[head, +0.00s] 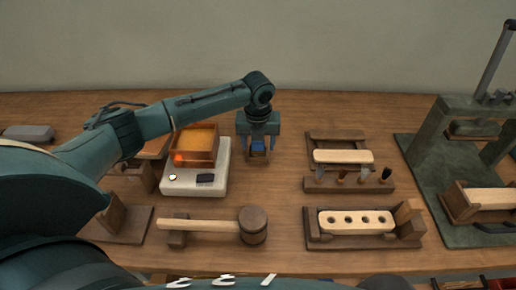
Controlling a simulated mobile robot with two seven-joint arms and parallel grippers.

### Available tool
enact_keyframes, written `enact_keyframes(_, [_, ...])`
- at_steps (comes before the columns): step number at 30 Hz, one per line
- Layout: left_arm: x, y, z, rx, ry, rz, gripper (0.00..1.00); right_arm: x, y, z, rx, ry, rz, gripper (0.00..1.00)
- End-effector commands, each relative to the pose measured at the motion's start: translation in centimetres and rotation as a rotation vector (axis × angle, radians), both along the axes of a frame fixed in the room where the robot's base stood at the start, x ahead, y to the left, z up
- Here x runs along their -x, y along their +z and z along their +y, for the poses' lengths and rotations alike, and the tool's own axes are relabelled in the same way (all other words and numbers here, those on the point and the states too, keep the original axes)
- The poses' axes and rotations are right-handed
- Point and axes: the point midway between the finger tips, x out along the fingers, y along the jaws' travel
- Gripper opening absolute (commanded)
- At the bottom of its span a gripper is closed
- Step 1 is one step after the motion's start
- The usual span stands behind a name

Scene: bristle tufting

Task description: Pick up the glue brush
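My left gripper (258,153) points down over the table, just right of the white warmer. Its two fingers are spread apart. A small blue object (258,146) shows between the fingers, with a brown wooden part below it. It may be the glue brush, but it is too small and too covered by the gripper to be sure. I see no clear grip on it. My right gripper is out of view.
A wooden box with orange contents (196,145) sits on the white warmer (213,190). A mallet (253,225) lies in front. Wooden fixtures, a drilled block (355,221) and a rack of tools (349,184) stand right. A green press (466,125) stands far right.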

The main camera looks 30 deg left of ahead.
Motion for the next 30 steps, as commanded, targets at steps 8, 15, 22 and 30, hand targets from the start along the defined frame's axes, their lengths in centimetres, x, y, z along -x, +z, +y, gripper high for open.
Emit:
enact_keyframes(8, [0.0,0.1,0.0,0.000,0.000,-0.001,0.36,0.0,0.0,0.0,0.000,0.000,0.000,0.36])
enact_keyframes(15, [0.0,0.1,0.0,0.000,0.001,-0.001,0.16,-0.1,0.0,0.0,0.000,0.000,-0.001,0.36])
enact_keyframes(22, [0.0,0.1,0.0,0.001,0.001,-0.001,0.14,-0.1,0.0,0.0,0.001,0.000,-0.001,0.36])
enact_keyframes(30, [-0.1,3.7,0.0,0.001,0.001,-0.006,0.14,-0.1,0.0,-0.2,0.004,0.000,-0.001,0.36])
